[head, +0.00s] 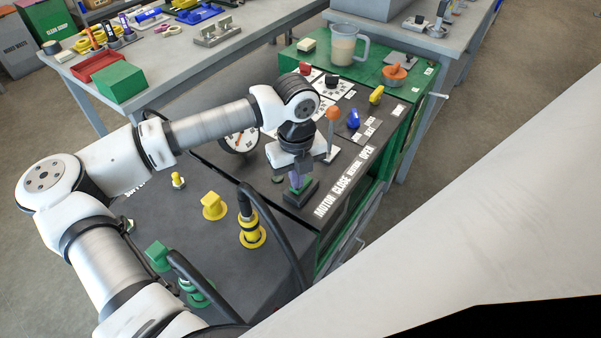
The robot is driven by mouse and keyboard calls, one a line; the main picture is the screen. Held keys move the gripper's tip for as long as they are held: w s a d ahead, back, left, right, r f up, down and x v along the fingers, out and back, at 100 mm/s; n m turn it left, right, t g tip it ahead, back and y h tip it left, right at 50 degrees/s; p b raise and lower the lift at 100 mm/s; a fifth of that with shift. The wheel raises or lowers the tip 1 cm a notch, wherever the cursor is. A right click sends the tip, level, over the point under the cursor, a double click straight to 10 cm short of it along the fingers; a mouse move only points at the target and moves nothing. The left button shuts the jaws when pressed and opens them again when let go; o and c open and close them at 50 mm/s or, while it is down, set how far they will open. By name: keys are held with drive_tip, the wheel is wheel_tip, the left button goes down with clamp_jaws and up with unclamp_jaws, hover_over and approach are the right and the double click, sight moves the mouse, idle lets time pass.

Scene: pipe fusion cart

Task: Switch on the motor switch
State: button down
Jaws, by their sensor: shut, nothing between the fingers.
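My gripper (297,186) points down over the dark top panel of the cart, with its fingers shut and empty. An orange-knobbed lever (333,114) stands upright just behind and to the right of the gripper.
A round gauge (240,141), a blue valve handle (353,119) and a yellow one (377,94) are on the cart. Yellow fittings (213,206), a black hose (283,243) and a green connector (158,254) lie nearer. A jug (345,45) stands at the back.

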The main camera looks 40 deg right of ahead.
drive_tip(key=shift+f+b, duration=0.3)
drive_tip(key=shift+f, duration=0.05)
drive_tip(key=shift+r, duration=0.1)
drive_tip(key=shift+r+p, duration=1.3)
drive_tip(key=shift+r, duration=2.2)
